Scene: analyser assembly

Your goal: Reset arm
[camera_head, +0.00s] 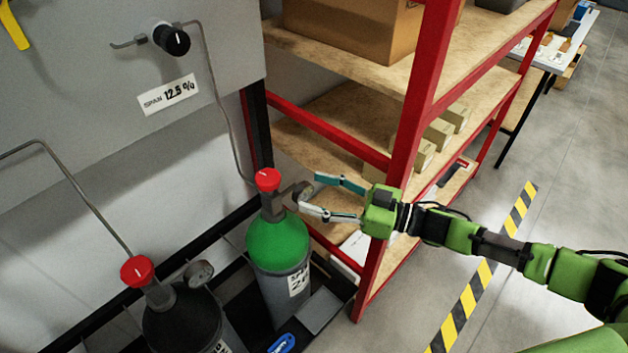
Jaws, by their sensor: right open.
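My right gripper (326,198) comes in from the right on my green and black arm. Its two fingers are spread apart and point left, with nothing seen between them. The fingertips are close to the valve of a gas cylinder (278,247) with a green shoulder and a red cap (268,179). I cannot tell whether the lower finger touches the valve fitting. My left gripper is not in the view.
A red-framed shelf (407,130) with boxes stands right behind the gripper. A second, dark cylinder (182,322) with a red cap stands lower left. A grey panel with a black knob (171,40) is upper left. Open floor (560,190) lies right.

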